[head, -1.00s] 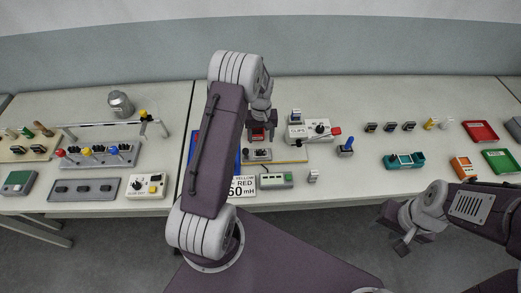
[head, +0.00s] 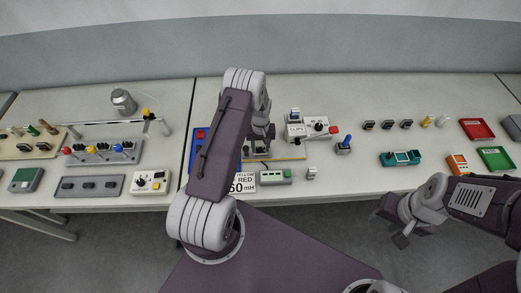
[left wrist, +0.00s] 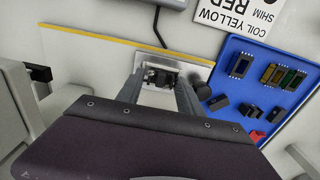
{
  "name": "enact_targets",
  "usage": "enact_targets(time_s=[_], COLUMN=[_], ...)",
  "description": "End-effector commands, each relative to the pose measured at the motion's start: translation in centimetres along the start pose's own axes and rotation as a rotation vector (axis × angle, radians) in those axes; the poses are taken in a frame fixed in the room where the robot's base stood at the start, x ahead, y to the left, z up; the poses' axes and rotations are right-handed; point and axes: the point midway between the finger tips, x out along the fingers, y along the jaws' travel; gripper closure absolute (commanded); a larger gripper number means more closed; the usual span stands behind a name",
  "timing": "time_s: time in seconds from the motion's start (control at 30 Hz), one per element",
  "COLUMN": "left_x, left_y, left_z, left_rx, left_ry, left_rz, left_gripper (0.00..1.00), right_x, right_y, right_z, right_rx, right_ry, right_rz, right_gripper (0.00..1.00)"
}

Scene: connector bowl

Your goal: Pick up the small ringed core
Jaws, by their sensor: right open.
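My left gripper (left wrist: 160,84) reaches down over a metal plate (left wrist: 200,73) on the pale board. Its fingers are apart, one on each side of a small dark piece (left wrist: 160,77). I cannot tell whether they touch it, or whether it is the small ringed core. In the head view the left gripper (head: 262,138) is partly hidden by its own arm. The blue tray (left wrist: 229,84) holds several dark and coloured small parts; no ring shows clearly on them. My right gripper (head: 402,236) is open and empty in front of the table.
A printed card (head: 243,184) and a grey-green box (head: 274,177) lie in front of the board. A white meter box (head: 306,129) and a blue-handled part (head: 344,146) stand to the right. Red (head: 478,129) and green (head: 496,158) trays are far right. The table's front middle-right is clear.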

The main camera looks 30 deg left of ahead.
Motion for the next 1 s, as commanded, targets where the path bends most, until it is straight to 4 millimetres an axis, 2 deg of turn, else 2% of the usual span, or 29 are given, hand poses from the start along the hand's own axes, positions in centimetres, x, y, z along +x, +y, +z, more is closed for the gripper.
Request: enact_targets(time_s=[0.03,0.13,0.47,0.57,0.7,1.0], left_x=[0.0,0.0,-0.3,-1.3,-4.0,-8.2], left_y=[0.0,0.0,0.0,0.0,0.0,0.5], left_z=[0.0,0.0,0.0,-0.1,-0.1,7.2], left_rx=[0.000,0.000,0.000,0.000,-0.001,0.001], left_ry=[0.000,0.000,0.000,0.002,0.004,0.001], left_rz=[0.000,0.000,0.000,0.000,0.000,-0.001], left_gripper=[0.73,1.00,1.00,1.00,1.00,1.00], right_x=[0.0,0.0,0.2,0.7,2.0,3.6], right_y=[0.0,0.0,0.0,0.0,0.0,0.1], right_z=[0.0,0.0,0.0,0.1,0.2,0.4], right_rx=[0.000,0.000,0.000,0.000,0.000,0.000], right_ry=[0.000,0.000,0.000,0.000,0.000,0.000], right_rz=[0.000,0.000,0.000,0.000,0.000,0.000], right_gripper=[0.59,0.59,0.59,0.59,0.59,0.59])
